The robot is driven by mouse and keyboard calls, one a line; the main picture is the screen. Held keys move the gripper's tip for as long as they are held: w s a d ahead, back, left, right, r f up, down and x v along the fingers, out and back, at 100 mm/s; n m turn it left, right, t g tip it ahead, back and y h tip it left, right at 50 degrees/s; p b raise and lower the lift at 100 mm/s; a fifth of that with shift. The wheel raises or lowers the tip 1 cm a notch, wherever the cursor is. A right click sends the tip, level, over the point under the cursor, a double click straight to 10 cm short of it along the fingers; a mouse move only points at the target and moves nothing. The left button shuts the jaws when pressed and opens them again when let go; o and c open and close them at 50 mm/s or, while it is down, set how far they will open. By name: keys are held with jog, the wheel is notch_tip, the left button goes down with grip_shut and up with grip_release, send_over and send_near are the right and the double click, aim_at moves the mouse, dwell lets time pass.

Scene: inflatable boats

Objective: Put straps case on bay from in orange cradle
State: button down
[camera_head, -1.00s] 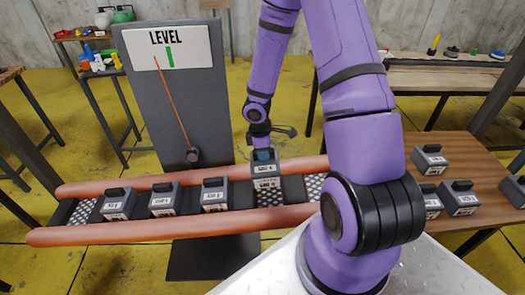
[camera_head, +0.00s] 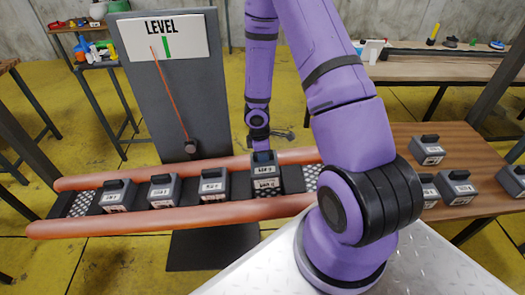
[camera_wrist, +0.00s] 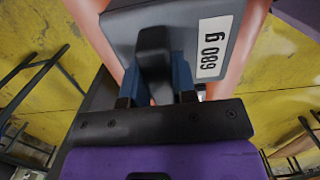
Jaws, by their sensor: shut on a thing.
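My gripper (camera_head: 263,156) is shut on the dark handle of a grey case (camera_head: 266,181). In the wrist view, the blue fingertips (camera_wrist: 166,80) grip the handle of this case (camera_wrist: 133,30), and its white label reads 680 g. The case is upright between the two tubes of the orange cradle (camera_head: 130,225), right of the other cases. I cannot tell whether its underside touches the cradle floor. Its front label is too small to read, so I cannot confirm that it is the straps case.
Several similar cases (camera_head: 214,186) stand in a row in the cradle. A dotted bay (camera_head: 312,176) right of the held case is bare, as is one at the far left (camera_head: 82,204). A LEVEL board (camera_head: 165,40) stands behind. More cases (camera_head: 429,150) are on the wooden table (camera_head: 405,135).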

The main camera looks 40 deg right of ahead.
aim_at(264, 164)
jog(key=shift+s+d+f, duration=0.1)
jog(key=shift+f, duration=1.25)
jog(key=shift+s+d+f, duration=0.1)
jog(key=shift+f, duration=1.25)
